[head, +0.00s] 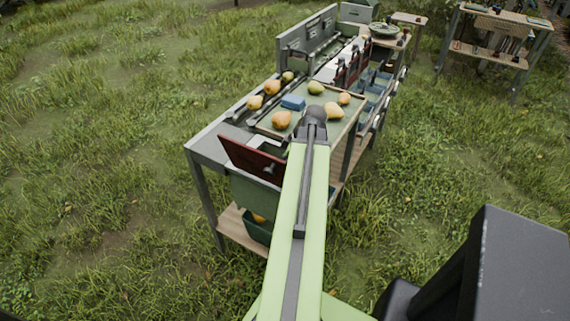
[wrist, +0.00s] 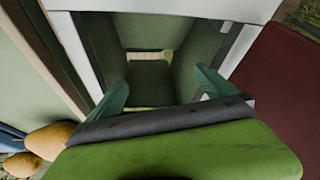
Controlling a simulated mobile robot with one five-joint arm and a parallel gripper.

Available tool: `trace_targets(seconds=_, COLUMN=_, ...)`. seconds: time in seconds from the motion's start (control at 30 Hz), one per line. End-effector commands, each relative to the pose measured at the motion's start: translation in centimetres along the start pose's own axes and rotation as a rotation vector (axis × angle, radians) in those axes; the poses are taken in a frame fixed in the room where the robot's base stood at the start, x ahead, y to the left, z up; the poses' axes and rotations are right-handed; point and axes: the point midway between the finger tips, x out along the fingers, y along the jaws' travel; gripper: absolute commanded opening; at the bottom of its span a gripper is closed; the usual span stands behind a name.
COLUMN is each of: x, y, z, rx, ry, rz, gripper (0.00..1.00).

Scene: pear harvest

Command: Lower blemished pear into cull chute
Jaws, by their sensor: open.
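The cull chute (wrist: 150,85) is a square, dark green shaft, seen from above in the wrist view. Its red-brown lid (head: 252,158) stands raised in the head view, and the lid also shows at the right of the wrist view (wrist: 278,65). My gripper (wrist: 163,84) is over the chute mouth, with its teal fingers spread apart and no pear between them. In the head view my arm hides the fingers. An orange, pear-like thing (head: 259,218) lies in the green bin (head: 258,231) below the chute. Its blemish cannot be made out.
A tray (head: 330,118) on the bench beside the chute holds several pears and a blue block (head: 293,102). Two pears (wrist: 52,140) show at the left of the wrist view. Further along the bench are racks and bins (head: 372,95). Grass is open on both sides.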

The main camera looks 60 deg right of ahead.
Motion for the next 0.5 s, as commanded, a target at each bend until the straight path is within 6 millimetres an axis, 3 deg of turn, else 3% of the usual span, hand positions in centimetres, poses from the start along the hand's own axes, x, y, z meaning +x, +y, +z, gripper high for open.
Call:
trace_targets(seconds=0.17, x=-1.4, y=0.0, z=-0.2, rx=0.001, ry=0.0, rz=0.0, gripper=0.96)
trace_targets(seconds=0.5, x=-9.6, y=0.0, z=-0.5, rx=0.002, ry=0.0, rz=0.001, gripper=0.96)
